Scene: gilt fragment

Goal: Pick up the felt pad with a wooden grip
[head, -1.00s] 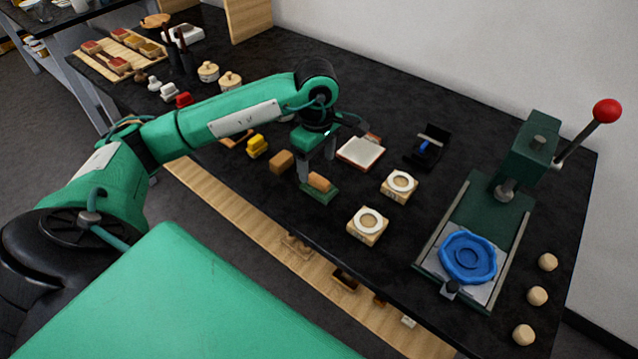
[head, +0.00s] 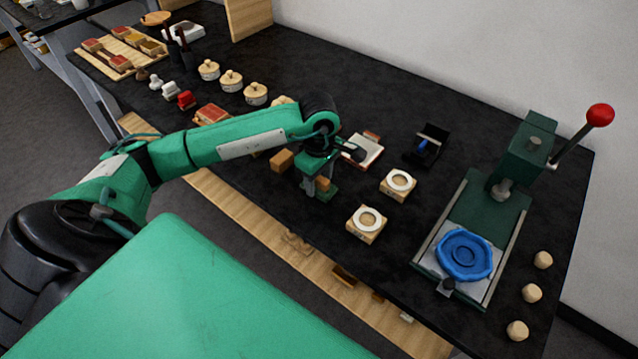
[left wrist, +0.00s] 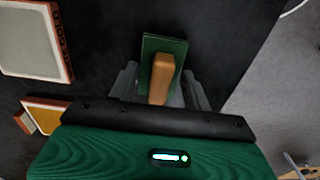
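The felt pad (head: 328,196) is a green slab with an upright wooden grip (head: 323,184), lying near the table's front edge. My left gripper (head: 318,186) is down at the pad and partly covers it in the head view. In the left wrist view, the green pad (left wrist: 165,49) and the tan wooden grip (left wrist: 162,80) lie between the two grey fingers of my left gripper (left wrist: 160,88). The fingers are apart, one on each side, with a visible gap to the wooden grip. My right gripper is not in view.
A wooden block (head: 281,160) stands close left of the pad. A flat pale tray (head: 365,150) lies behind it. Two ringed wooden blocks (head: 366,224) (head: 398,185) stand to the right. A green press (head: 480,215) holds a blue disc farther right.

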